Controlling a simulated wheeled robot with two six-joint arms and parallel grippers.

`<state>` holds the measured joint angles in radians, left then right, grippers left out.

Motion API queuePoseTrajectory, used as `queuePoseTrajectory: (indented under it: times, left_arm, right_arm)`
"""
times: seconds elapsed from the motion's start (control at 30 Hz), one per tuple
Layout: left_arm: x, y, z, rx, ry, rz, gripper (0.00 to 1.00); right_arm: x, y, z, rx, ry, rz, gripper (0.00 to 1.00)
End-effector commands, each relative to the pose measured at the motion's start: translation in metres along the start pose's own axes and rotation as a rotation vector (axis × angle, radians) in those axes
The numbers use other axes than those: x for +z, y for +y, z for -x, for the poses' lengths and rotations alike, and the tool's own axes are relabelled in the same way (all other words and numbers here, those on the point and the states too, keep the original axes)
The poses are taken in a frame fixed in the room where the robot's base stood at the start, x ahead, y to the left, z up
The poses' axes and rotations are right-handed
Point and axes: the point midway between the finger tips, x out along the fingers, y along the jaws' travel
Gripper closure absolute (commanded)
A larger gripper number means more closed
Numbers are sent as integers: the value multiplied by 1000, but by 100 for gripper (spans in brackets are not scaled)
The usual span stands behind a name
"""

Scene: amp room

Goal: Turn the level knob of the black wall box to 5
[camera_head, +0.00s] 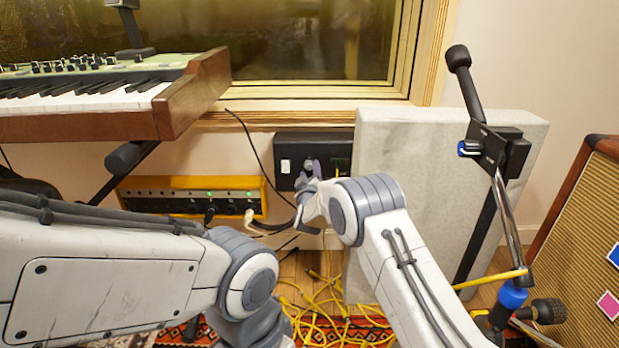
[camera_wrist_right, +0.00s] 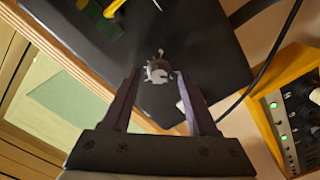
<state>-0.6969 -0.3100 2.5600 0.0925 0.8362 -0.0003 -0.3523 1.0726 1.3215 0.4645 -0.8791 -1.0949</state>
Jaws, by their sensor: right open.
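The black wall box (camera_head: 290,150) is fixed to the wall below the window, with a white plate at its left side. In the right wrist view the box (camera_wrist_right: 100,50) fills the upper middle. Its level knob (camera_wrist_right: 158,71) shows there as a small round knob with a pale patch on the face; I cannot read its setting. My right gripper (camera_wrist_right: 156,80) is open, its two purple-grey fingers on either side of the knob; I cannot tell if they touch it. In the head view my right gripper (camera_head: 309,168) partly hides the knob. My left arm enters at left; its gripper is out of view.
A yellow unit (camera_head: 190,184) with green lights and plugged cables sits left of the box. A grey panel (camera_head: 400,140) stands close at right, with a microphone stand (camera_head: 495,160) before it. A keyboard (camera_head: 100,100) is at left. Yellow cables (camera_head: 325,300) lie on the floor.

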Motion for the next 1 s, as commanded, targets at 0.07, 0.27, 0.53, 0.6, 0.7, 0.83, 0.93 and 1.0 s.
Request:
queuePoseTrajectory:
  times: [0.07,0.27,0.53,0.6,0.7,0.83,0.93,1.0]
  left_arm:
    - [0,0,-4,0,0,0,100]
    - [0,0,-4,0,0,0,100]
    - [0,0,-4,0,0,0,100]
    - [0,0,-4,0,0,0,100]
    - [0,0,-4,0,0,0,100]
    - [0,0,-3,0,0,0,100]
    - [0,0,-1,0,0,0,100]
    - [0,0,0,0,0,0,100]
  right_arm:
    - [1,0,-5,1,0,0,41]
    - [0,1,-8,0,0,1,41]
    - [0,1,-7,0,0,0,87]
    - [0,1,-7,0,0,0,100]
    - [0,1,-7,0,0,0,100]
    - [-1,1,-7,0,0,-10,100]
    - [-1,1,-7,0,0,-32,100]
    - [-1,1,-7,0,0,-58,100]
